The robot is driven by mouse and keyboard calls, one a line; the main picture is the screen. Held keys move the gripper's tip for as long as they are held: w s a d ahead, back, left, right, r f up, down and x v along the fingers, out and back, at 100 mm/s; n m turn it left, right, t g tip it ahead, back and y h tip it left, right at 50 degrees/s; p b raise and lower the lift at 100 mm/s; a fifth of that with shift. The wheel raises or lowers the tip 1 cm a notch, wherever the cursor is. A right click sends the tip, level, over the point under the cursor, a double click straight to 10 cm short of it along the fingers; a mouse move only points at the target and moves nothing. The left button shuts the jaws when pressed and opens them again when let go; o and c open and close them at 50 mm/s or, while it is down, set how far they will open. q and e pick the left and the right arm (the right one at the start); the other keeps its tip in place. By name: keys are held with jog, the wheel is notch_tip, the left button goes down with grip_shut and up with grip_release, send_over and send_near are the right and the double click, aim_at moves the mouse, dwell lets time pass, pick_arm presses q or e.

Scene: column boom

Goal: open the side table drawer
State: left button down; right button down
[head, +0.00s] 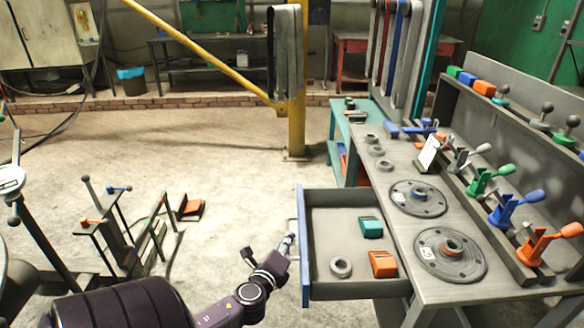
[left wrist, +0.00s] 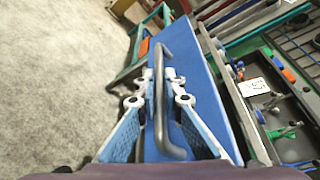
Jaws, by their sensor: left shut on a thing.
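The side table (head: 455,208) stands at the right, and its drawer (head: 325,240) is pulled out to the left, showing its inside. The blue drawer front (head: 304,262) faces my left arm and also fills the middle of the left wrist view (left wrist: 203,85). The dark bar handle (left wrist: 163,110) runs lengthwise between the fingers of my left gripper (left wrist: 159,78). In the head view the left gripper (head: 287,243) is at the outer side of the drawer front, shut on the handle. My right gripper is in neither view.
In the drawer lie a grey ring (head: 341,267), a teal block (head: 371,227) and an orange block (head: 383,264). Two round flanges and several coloured clamps stand on the tabletop. A yellow post (head: 297,125) rises behind. Open concrete floor (head: 235,190) lies left of the drawer.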

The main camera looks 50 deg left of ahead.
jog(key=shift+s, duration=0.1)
pick_arm(q)
jog(key=c, duration=2.3)
grip_release()
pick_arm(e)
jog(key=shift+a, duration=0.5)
pick_arm(q)
jog(key=shift+s+d, duration=0.1)
jog(key=shift+s, duration=0.1)
jog(key=v, duration=1.1)
jog(key=shift+s+d+r, duration=0.15)
jog(key=shift+s+r, duration=0.05)
jog(key=shift+s, duration=0.1)
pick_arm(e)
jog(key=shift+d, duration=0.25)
